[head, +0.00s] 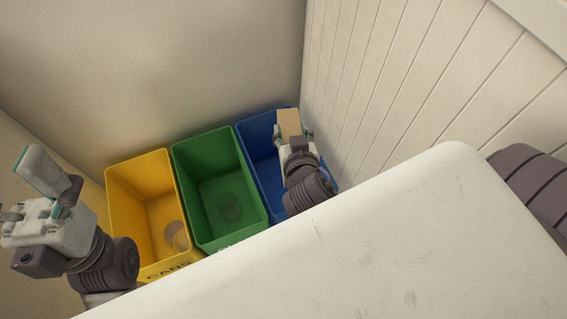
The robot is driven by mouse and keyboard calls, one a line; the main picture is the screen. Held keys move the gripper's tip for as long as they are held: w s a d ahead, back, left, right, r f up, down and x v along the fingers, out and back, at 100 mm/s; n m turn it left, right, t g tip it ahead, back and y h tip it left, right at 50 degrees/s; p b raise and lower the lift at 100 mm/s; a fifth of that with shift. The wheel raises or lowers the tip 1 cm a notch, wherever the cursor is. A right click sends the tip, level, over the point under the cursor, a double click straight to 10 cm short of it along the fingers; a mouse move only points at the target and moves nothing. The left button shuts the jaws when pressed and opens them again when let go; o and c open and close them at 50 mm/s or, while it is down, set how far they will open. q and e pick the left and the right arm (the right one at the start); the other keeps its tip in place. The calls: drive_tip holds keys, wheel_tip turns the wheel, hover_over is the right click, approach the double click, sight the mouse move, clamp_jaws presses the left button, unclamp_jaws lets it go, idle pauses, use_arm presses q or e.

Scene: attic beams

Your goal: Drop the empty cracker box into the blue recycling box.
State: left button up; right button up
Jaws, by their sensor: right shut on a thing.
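The cracker box (289,122) shows as a tan, plain carton end between the fingers of my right gripper (292,134). My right gripper is shut on it and holds it over the blue recycling box (258,158), which stands at the right of a row of bins. My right gripper and wrist hide much of the blue box's inside. My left gripper (42,190) is at the left edge, left of the yellow bin, with its fingers spread apart and nothing between them.
A green bin (214,180) stands beside the blue box, with a round item at its bottom. A yellow bin (140,195) stands left of it, with round items inside. A panelled white wall (400,80) rises close to the right of the blue box.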

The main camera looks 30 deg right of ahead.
drive_tip(key=shift+f, duration=0.35)
drive_tip(key=o, duration=1.1)
drive_tip(key=v, duration=0.7)
drive_tip(key=shift+s+r, duration=0.1)
drive_tip(key=shift+s, duration=0.15)
drive_tip(key=shift+a, duration=0.1)
